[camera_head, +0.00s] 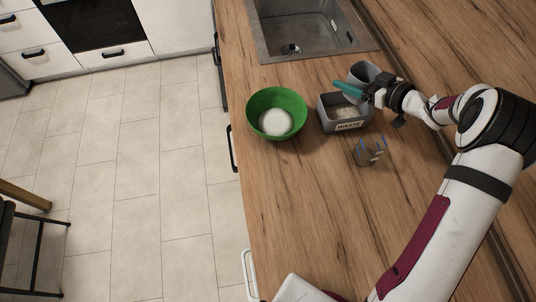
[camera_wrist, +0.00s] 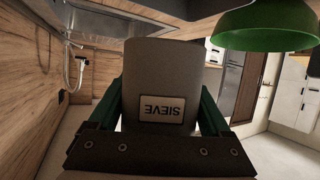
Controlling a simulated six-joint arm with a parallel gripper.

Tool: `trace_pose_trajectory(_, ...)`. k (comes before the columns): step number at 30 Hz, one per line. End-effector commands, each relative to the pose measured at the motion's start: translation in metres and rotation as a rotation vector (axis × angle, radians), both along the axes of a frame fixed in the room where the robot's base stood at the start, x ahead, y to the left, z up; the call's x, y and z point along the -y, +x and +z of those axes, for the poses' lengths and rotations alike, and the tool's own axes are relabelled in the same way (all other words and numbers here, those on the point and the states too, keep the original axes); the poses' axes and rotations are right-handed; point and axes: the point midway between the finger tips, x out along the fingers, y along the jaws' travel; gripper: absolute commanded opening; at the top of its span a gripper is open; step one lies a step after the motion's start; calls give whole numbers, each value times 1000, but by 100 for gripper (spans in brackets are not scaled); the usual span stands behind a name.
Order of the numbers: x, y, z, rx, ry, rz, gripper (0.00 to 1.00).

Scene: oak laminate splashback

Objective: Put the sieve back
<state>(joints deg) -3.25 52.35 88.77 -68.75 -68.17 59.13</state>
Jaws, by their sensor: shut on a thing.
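The sieve (camera_head: 361,71) is a grey cup-shaped thing. It is held tilted near the back of the waste box, and its inside is mostly hidden. In the wrist view the sieve (camera_wrist: 162,70) fills the middle, with its SIEVE label upside down. My gripper (camera_head: 357,87) is shut on it, with a green finger on each side in the wrist view (camera_wrist: 160,105). A small see-through holder with blue edges (camera_head: 369,152) stands on the counter in front of the waste box; I cannot tell what it is for.
A grey box labelled WASTE (camera_head: 347,126) holds pale material, just below my gripper. A green bowl (camera_head: 262,101) with a white mound (camera_head: 276,122) stands to its left. The sink (camera_head: 300,32) is behind. The wooden counter (camera_head: 300,200) is clear in front.

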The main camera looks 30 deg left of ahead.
Motion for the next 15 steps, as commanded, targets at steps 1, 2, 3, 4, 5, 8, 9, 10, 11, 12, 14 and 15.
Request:
trace_pose_trajectory(1, -5, -21, -5, -6, 1, 65, 16)
trace_pose_trajectory(2, -8, -36, -8, -9, 3, 113, 16)
trace_pose_trajectory(3, -12, -57, -11, -11, 3, 180, 16)
trace_pose_trajectory(4, -15, -74, -13, -14, 3, 232, 16)
trace_pose_trajectory(5, -17, -91, -15, -18, 3, 284, 16)
trace_pose_trajectory(8, -20, -148, -17, -25, 3, 455, 16)
trace_pose_trajectory(9, -20, -168, -17, -28, 2, 516, 16)
trace_pose_trajectory(10, -20, -182, -17, -30, 1, 558, 16)
trace_pose_trajectory(11, -19, -195, -16, -31, 1, 594, 16)
trace_pose_trajectory(12, -18, -209, -15, -34, 0, 634, 16)
trace_pose_trajectory(14, -16, -225, -14, -35, 0, 682, 16)
trace_pose_trajectory(15, -16, -232, -13, -36, -2, 703, 16)
